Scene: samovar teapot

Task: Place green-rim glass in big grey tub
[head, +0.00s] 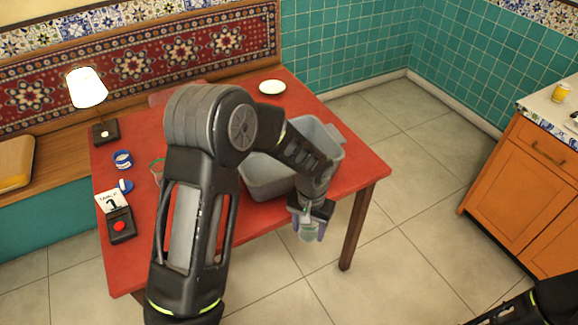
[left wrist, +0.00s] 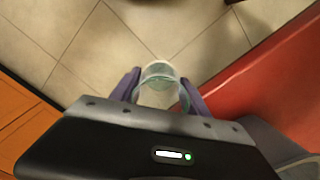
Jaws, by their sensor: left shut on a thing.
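My left gripper (head: 310,222) is shut on a clear glass with a greenish tint (head: 307,233). It holds the glass in the air just off the table's front edge, over the floor. In the left wrist view the glass (left wrist: 160,85) sits between the two purple fingers of my left gripper (left wrist: 160,92). The big grey tub (head: 265,186) stands on the red table, behind and left of the glass. My left arm hides part of the tub. My right gripper is out of view; only part of that arm shows at the bottom right.
The red table (head: 343,178) also bears a white plate (head: 272,87), a blue tin (head: 122,160), a dark box with a red button (head: 121,225) and a card (head: 111,201). Another green-rimmed item (head: 156,168) is partly behind my arm. A lit lamp (head: 87,88) stands at the left.

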